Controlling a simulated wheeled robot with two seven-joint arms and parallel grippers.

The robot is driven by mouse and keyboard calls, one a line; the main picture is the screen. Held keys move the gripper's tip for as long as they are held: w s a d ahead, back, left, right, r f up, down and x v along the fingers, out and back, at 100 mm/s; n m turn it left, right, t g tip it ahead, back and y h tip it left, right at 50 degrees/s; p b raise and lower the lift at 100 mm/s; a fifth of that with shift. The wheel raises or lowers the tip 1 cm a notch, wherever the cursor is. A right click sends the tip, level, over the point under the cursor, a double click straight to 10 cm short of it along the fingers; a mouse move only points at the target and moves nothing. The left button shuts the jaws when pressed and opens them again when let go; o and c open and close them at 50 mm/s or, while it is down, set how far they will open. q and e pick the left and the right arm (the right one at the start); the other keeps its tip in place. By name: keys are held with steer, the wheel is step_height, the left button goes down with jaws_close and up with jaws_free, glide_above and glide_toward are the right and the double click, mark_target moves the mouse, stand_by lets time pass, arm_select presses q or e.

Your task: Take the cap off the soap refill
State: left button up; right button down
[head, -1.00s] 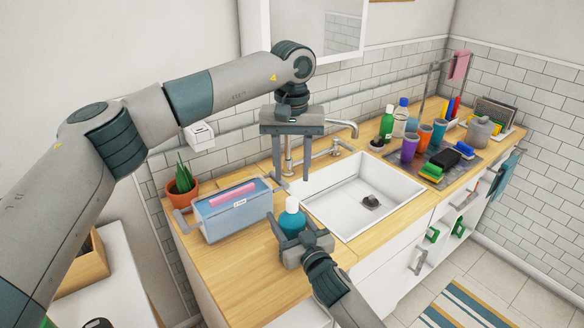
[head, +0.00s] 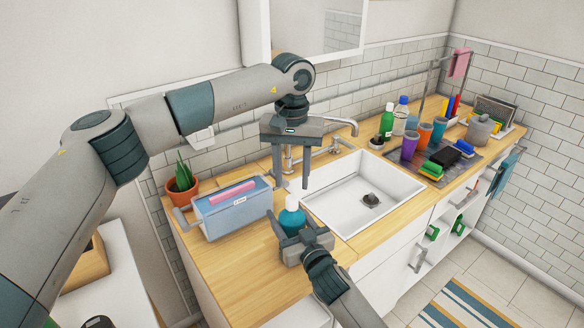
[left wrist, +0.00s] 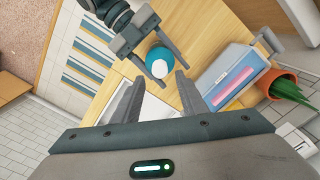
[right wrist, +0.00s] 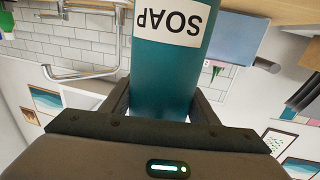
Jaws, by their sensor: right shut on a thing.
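The soap refill is a teal bottle (head: 291,222) standing upright at the counter's front edge, left of the sink; its white cap (head: 292,203) is on top. My right gripper (head: 303,240) is shut around the bottle's body. The right wrist view shows the teal body close up with a SOAP label (right wrist: 167,20). My left gripper (head: 291,185) is open and points down just above the cap, apart from it. In the left wrist view the cap (left wrist: 159,68) shows beyond and between the open fingers.
A blue bin (head: 232,212) with a pink item stands left of the bottle, beside a potted plant (head: 182,184). The sink (head: 345,190) lies to the right. Bottles, cups and sponges crowd the far right counter. The front left counter is clear.

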mark_target(292, 198)
arm_select(q)
steer(key=shift+f, duration=2.65)
jaws_close()
